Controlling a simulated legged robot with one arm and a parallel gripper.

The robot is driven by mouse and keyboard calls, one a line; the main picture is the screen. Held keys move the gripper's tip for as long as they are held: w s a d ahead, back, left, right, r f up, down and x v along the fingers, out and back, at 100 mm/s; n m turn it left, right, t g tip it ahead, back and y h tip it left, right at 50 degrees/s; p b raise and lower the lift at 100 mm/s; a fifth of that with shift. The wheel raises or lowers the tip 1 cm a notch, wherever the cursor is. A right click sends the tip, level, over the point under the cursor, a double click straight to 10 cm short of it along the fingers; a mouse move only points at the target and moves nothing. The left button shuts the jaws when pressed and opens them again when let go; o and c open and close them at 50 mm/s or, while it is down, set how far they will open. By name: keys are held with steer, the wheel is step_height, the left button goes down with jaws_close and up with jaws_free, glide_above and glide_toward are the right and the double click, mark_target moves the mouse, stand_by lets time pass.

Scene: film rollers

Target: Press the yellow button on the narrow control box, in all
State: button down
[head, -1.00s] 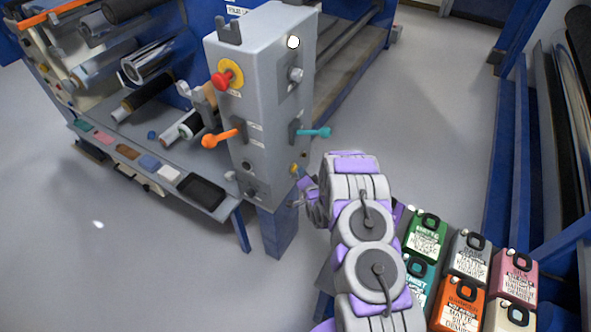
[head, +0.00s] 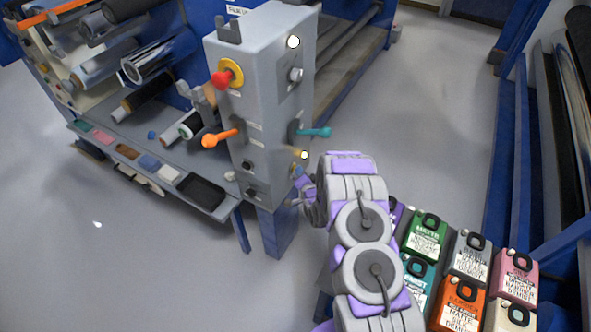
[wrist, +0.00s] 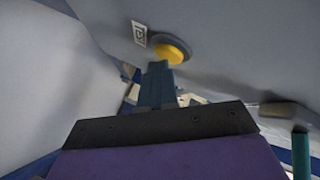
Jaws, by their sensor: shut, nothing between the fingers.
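The narrow control box (head: 248,100) is a tall grey box on a blue post in the head view. The yellow button (wrist: 174,50) is round, on the grey face beside a small white label in the wrist view. In the head view the yellow button (head: 294,168) is a small patch low on the box's right side. My gripper (wrist: 158,72) is shut and empty, its fingertips at the button's lower edge and overlapping it in the picture. I cannot tell whether they touch it. In the head view my gripper (head: 300,180) is small and close to that side.
A red knob on a yellow disc (head: 228,76), an orange lever (head: 220,138) and a teal lever (head: 314,132) stick out of the box. White round spots show at the top (head: 293,42) and just above the button (head: 304,155). Several coloured jugs (head: 462,262) stand at lower right.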

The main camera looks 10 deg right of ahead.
stand_by(0.4)
steer(key=shift+s+d, duration=0.5)
steer(key=shift+d, duration=0.15)
steer(key=shift+p, duration=0.3)
steer(key=s+d, duration=0.1)
steer(key=d, duration=0.1)
steer(key=s+d+p, duration=0.1)
steer(key=s+d, duration=0.1)
stand_by(0.8)
